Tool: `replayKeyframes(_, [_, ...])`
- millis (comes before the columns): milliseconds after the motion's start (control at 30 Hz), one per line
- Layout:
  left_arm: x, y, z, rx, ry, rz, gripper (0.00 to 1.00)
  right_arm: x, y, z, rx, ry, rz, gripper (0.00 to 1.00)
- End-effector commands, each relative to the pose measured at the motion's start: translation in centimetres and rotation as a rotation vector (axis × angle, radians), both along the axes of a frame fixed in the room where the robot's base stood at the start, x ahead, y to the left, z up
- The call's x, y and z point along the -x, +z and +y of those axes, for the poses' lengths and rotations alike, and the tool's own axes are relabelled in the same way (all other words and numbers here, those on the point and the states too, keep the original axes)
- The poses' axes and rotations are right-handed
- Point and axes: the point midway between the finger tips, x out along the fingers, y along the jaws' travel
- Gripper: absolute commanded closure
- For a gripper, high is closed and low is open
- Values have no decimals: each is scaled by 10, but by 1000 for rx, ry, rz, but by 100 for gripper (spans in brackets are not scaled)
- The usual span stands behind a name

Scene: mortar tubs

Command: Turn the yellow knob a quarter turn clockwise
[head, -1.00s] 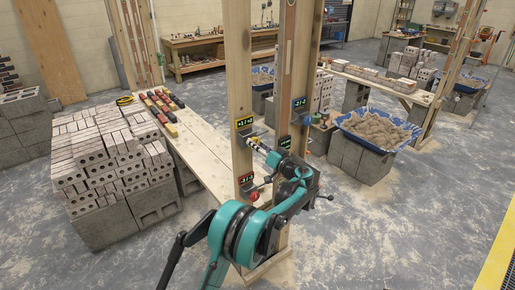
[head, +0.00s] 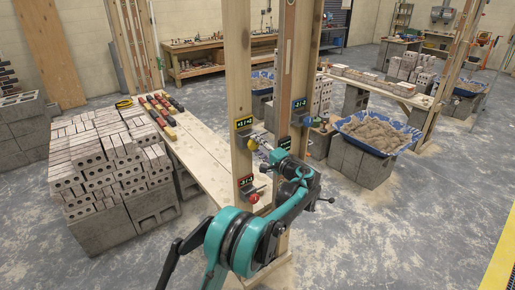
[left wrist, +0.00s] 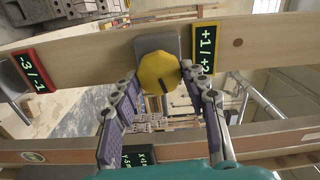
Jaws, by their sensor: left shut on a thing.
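The yellow knob (left wrist: 158,70) sits on a grey plate on a wooden post, beside a yellow-framed sign (left wrist: 204,48) reading +1/+2. A dark pointer mark shows on its face. My left gripper (left wrist: 160,80) has one finger on each side of the knob and is shut on it. In the head view the knob (head: 252,144) shows small at the fingertips of my left gripper (head: 258,146), under the yellow-framed sign (head: 243,123). My right gripper is not in view.
A red knob (head: 253,198) with a red-framed sign (head: 246,181) is lower on the same post (head: 238,70). A blue knob (head: 307,122) is on a post to the right. A plank bench (head: 205,150) and stacked bricks (head: 110,160) stand left, a mortar tub (head: 350,137) right.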

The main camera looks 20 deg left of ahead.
Motion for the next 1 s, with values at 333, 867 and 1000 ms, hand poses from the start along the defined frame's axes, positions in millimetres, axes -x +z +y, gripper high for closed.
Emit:
replayKeyframes(333, [0,-1,-1,-120,-2,154,85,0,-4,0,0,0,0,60])
replayKeyframes(867, [0,-1,-1,-159,-2,205,85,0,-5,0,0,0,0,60])
replayKeyframes(1000, [0,-1,-1,-158,-2,204,85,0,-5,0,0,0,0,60])
